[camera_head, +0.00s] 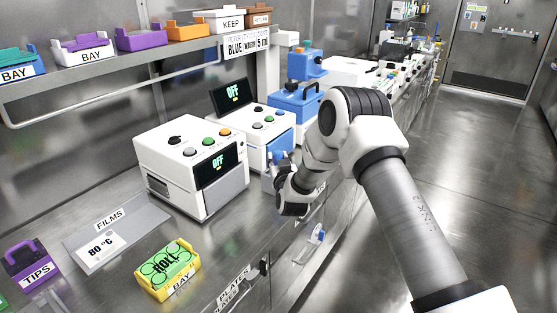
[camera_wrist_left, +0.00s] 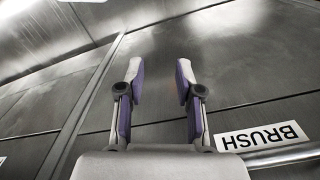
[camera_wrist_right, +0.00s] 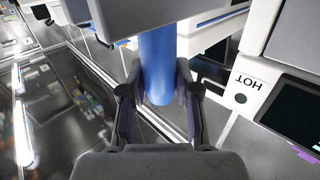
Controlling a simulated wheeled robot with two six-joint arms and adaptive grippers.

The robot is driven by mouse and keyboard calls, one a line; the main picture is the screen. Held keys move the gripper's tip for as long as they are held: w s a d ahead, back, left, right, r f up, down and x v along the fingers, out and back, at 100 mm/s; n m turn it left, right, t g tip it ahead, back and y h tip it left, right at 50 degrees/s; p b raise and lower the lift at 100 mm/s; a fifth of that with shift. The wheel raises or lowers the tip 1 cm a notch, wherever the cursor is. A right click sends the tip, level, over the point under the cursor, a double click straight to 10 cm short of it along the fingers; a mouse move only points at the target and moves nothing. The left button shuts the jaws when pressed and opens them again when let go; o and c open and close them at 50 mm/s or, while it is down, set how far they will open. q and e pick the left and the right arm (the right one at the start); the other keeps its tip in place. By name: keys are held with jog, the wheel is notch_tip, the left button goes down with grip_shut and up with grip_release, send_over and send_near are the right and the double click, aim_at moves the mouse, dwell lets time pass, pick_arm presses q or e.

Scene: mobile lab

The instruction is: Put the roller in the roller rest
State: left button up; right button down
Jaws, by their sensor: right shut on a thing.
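My right gripper (camera_head: 287,188) is shut on a blue cylinder, which I take to be the roller; the cylinder (camera_wrist_right: 157,65) stands between the fingers in the right wrist view. In the head view the gripper is beside the front of the white and blue machine, at the bench's front edge. The roller's far end is out of sight. I cannot pick out the roller rest for certain; a small blue and clear fitting (camera_head: 318,236) shows low on the bench front. My left gripper (camera_wrist_left: 158,85) is open and empty, over a metal surface with a BRUSH label (camera_wrist_left: 262,137).
A white machine (camera_head: 190,165) with an OFF display stands on the bench, left of my right gripper. A FILMS plate (camera_head: 148,215), a yellow ROLL bay (camera_head: 155,290) and a purple TIPS box (camera_head: 30,262) lie nearer. The floor at right is clear.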

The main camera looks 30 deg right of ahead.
jog(key=c, duration=0.8)
grip_release()
jog(key=shift+s+f+g, duration=0.1)
jog(key=shift+f+g, duration=0.2)
jog(key=shift+f, duration=0.15)
jog(key=shift+c, duration=0.2)
jog(key=shift+w+d+f, duration=0.15)
jog(key=shift+w, duration=0.05)
jog(key=shift+r, duration=0.35)
jog(key=shift+r+p, duration=0.6)
jog(key=b+v, duration=0.1)
jog(key=v, duration=1.1)
jog(key=shift+f+b, duration=0.3)
jog(key=shift+s, duration=0.1)
